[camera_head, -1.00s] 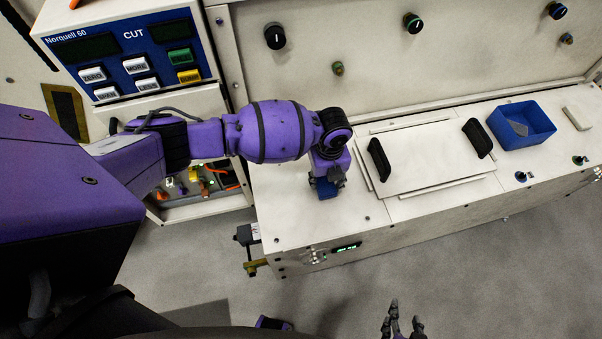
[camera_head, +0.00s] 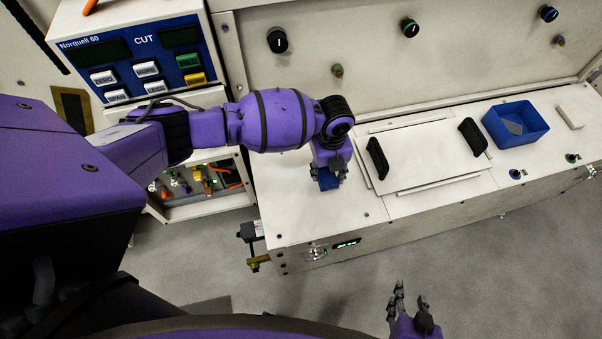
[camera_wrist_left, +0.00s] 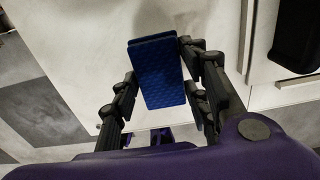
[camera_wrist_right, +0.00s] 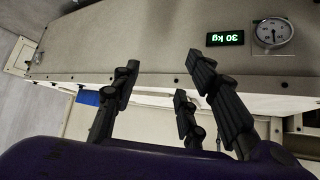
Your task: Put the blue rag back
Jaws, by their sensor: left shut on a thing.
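The blue rag (camera_head: 327,180) is a folded, textured block in my left gripper (camera_head: 330,174). The left wrist view shows the rag (camera_wrist_left: 158,75) between the fingers of the left gripper (camera_wrist_left: 163,90), which are shut on it. It is over the left part of the white bench top (camera_head: 285,200); I cannot tell whether the rag touches it. My right gripper (camera_head: 408,308) is empty and open, in front of the bench at the bottom of the head view. Its fingers (camera_wrist_right: 165,85) stand apart in the right wrist view.
A lid (camera_head: 425,155) with two black handles lies right of the left gripper. A blue bin (camera_head: 541,121) holding a grey piece stands further right, beside a pale block (camera_head: 570,117). A control console (camera_head: 140,65) and an open compartment of small parts (camera_head: 205,185) are left.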

